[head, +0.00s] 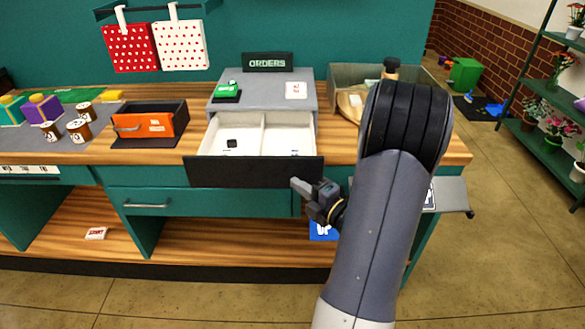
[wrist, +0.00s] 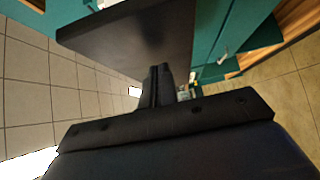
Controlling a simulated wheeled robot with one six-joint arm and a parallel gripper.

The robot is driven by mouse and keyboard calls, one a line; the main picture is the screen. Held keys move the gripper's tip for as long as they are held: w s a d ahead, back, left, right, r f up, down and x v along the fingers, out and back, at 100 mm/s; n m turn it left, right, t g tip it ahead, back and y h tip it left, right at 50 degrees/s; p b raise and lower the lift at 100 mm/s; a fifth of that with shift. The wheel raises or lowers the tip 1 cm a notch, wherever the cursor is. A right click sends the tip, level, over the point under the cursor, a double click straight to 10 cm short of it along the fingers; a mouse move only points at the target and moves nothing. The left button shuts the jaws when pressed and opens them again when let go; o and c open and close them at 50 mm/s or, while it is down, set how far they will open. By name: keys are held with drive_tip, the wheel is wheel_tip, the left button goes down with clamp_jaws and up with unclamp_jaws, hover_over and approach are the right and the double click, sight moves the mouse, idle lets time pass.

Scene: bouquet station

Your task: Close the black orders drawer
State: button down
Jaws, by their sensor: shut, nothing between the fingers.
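The black orders drawer (head: 254,172) stands pulled out of a grey cabinet (head: 262,88) on the wooden counter. Its black front faces me, and its white inside has a divider and a small dark item in the left compartment. A black ORDERS sign (head: 268,62) stands on the cabinet's back. My gripper (head: 298,186) is shut and empty, with its tips by the right end of the drawer front. In the wrist view the shut fingers (wrist: 156,76) point toward the dark drawer front (wrist: 125,38). I cannot tell whether they touch it.
An orange bin in a dark holder (head: 148,124) stands left of the cabinet. An open greenish box (head: 345,78) stands to its right, partly behind my arm. A teal drawer with a metal handle (head: 148,205) is below the counter. A grey shelf (head: 450,194) juts out at the right.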

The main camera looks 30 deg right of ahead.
sight(293, 171)
drive_tip(key=w, duration=0.3)
drive_tip(key=shift+a+r+p, duration=0.1)
drive_tip(key=shift+a+p, duration=0.25)
drive_tip(key=shift+w+d+p, duration=0.5)
drive_tip(key=shift+w+d, duration=0.35)
drive_tip(key=shift+w, duration=0.1)
drive_tip(key=shift+w+d, duration=0.35)
drive_tip(key=shift+w, duration=0.15)
